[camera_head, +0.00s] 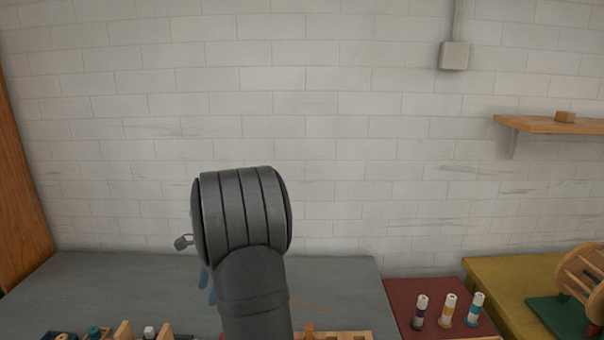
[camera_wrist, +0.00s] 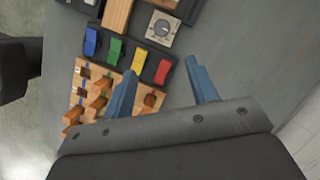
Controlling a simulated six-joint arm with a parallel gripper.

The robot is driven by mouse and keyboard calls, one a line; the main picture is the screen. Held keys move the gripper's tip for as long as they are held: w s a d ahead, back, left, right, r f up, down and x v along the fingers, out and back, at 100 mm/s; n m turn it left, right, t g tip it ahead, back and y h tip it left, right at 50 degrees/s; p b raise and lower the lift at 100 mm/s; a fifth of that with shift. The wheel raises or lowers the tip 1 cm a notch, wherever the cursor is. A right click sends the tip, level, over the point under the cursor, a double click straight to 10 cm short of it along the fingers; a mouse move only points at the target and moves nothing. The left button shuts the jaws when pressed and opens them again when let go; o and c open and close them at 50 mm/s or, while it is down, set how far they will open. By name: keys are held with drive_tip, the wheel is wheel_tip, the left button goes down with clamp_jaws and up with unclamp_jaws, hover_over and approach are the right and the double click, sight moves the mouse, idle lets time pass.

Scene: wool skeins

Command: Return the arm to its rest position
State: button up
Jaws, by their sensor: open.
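My gripper (camera_wrist: 163,76) shows in the wrist view with its two blue fingers spread apart and nothing between them. It is above the grey table (camera_wrist: 235,55). In the head view my dark arm rises in the middle and hides most of the gripper; only bits of blue finger show beside it, over the grey table (camera_head: 120,285).
In the wrist view a wooden pegboard (camera_wrist: 98,88), coloured switches (camera_wrist: 139,60) and a dial box (camera_wrist: 162,28) lie near the fingers. In the head view, skeins (camera_head: 446,310) stand on a red surface (camera_head: 405,298) at right. A shelf (camera_head: 550,124) juts from the wall.

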drive_tip(key=s+a+f+n+t+h, duration=0.2)
drive_tip(key=s+a+n+h, duration=0.1)
drive_tip(key=a+n, duration=0.2)
drive_tip(key=shift+s+a+f+n, duration=0.15)
drive_tip(key=shift+a+n, duration=0.2)
drive_tip(key=shift+n, duration=1.05)
